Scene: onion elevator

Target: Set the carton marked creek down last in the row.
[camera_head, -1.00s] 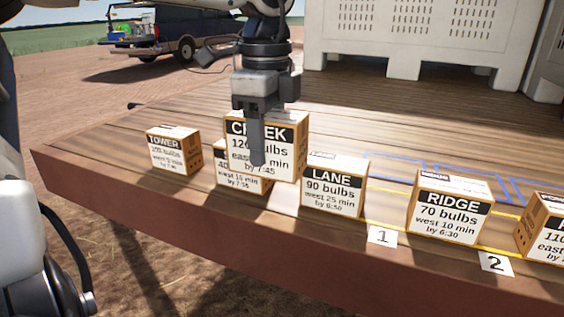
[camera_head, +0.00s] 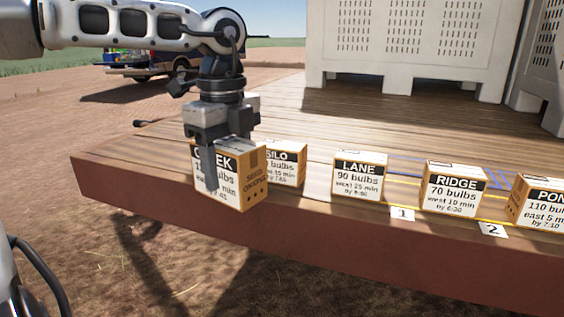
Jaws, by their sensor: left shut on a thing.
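My left gripper (camera_head: 209,168) is shut on the creek carton (camera_head: 232,180), a brown and white box with a black label band. One finger covers part of its front and hides some letters. The carton is upright and turned, showing its right side. Its lower edge overlaps the deck's front face in the picture, so it seems held off the deck. The silo carton (camera_head: 287,164) stands right behind it, partly covered. The lane (camera_head: 358,178), ridge (camera_head: 455,190) and pond (camera_head: 541,204) cartons stand farther right. The tower carton is hidden. My right gripper is not in view.
The wooden deck (camera_head: 130,152) has bare room at left and behind the cartons. Number cards 1 (camera_head: 402,214) and 2 (camera_head: 492,230) lie at the front edge, with yellow and blue lines nearby. A pale crate (camera_head: 405,45) stands behind; a truck (camera_head: 150,62) is far left.

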